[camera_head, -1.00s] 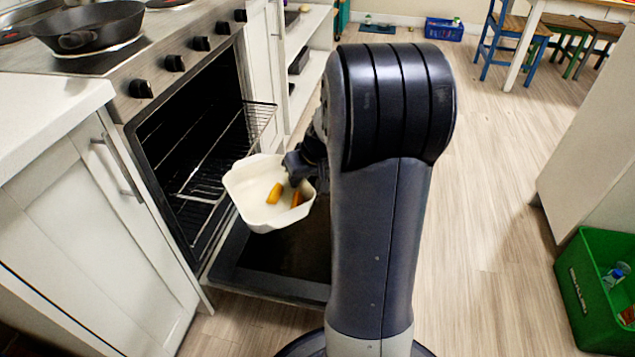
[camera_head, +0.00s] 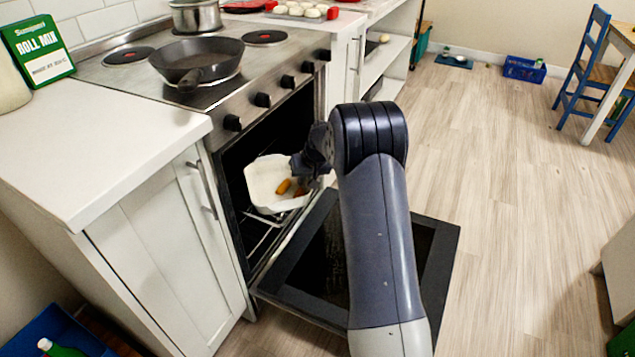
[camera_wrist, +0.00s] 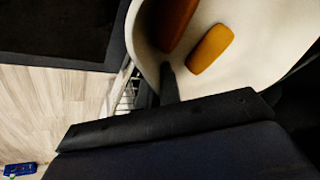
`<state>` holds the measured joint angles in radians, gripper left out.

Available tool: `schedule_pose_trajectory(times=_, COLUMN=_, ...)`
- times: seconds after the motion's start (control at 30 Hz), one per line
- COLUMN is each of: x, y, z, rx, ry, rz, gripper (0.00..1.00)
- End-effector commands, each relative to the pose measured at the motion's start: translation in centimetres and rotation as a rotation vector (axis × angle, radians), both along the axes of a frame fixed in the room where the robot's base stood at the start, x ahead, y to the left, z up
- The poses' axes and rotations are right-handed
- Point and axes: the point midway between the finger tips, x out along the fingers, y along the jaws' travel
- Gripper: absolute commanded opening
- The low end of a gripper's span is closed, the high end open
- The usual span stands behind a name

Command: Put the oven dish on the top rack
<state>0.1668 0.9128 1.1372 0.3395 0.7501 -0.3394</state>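The white oven dish (camera_head: 266,183) is at the open mouth of the oven, tilted in the picture, with orange-brown pieces (camera_head: 284,186) inside. My gripper (camera_head: 308,168) is shut on its right-hand rim. In the wrist view the dish (camera_wrist: 262,62) fills the upper right, with one dark finger (camera_wrist: 169,82) against its rim. Wire rack bars (camera_head: 262,238) show below the dish inside the oven. The dish and my arm hide most of the racks, so I cannot tell whether the dish touches the top rack.
The oven door (camera_head: 318,262) is folded down, partly behind my arm. A black pan (camera_head: 200,62) and a metal pot (camera_head: 196,16) stand on the stove. A white cabinet (camera_head: 165,260) is left of the oven. Open floor (camera_head: 510,190) lies to the right.

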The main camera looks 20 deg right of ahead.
Motion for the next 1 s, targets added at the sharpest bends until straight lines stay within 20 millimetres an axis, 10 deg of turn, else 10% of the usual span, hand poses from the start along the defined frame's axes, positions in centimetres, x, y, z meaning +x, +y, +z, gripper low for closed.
schedule_pose_trajectory(times=0.6, x=8.5, y=3.7, z=0.4, rx=0.002, ry=-0.005, rz=0.0, gripper=0.0)
schedule_pose_trajectory(times=1.0, x=10.2, y=4.3, z=0.4, rx=0.002, ry=-0.006, rz=-0.001, gripper=0.0)
